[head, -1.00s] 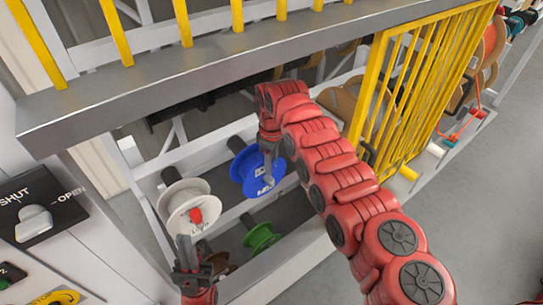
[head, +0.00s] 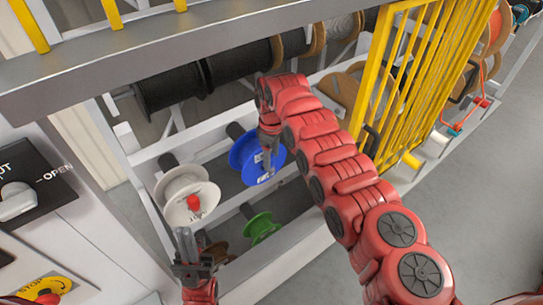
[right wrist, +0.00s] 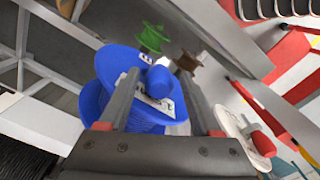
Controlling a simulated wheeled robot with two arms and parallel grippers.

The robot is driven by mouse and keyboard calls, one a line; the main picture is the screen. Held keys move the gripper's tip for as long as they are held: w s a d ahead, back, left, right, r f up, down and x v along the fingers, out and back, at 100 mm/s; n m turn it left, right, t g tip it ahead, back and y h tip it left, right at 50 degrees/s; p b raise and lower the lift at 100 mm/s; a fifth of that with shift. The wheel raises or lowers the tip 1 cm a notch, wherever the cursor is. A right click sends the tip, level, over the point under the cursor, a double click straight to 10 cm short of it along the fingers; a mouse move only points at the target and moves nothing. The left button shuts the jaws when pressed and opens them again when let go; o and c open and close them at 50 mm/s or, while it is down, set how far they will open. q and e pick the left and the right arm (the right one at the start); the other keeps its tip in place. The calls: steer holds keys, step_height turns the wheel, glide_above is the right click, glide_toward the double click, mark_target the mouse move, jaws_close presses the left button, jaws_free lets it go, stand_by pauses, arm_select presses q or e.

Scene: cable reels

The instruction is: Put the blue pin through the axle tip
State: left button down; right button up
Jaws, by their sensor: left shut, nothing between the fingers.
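A blue knob (right wrist: 160,80), perhaps the blue pin's head, shows in the right wrist view in front of the labelled blue reel (right wrist: 105,85). I cannot make out a pin shaft or hole. The blue reel (head: 245,160) sits on the rack in the head view. My right gripper (head: 268,165) is in front of it. Its two fingers (right wrist: 162,88) are spread, with the knob appearing between them and gaps on both sides. My left gripper (head: 184,236) is shut and empty, just below the white reel (head: 174,190), which has a red knob (head: 194,202) at its centre.
A green reel (head: 262,228) sits below the blue one, and a brown reel (head: 214,252) is partly behind my left gripper. A grey beam (head: 150,50) crosses above. A yellow barred gate (head: 415,90) stands right of my right arm. Open floor lies at the right.

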steer(key=shift+o, duration=0.3)
steer(key=shift+r, duration=0.1)
steer(key=shift+r, duration=0.25)
step_height(320, 180, up, 11)
steer(key=p, duration=0.2)
steer(key=shift+r, duration=0.2)
steer(key=shift+s+f, duration=0.1)
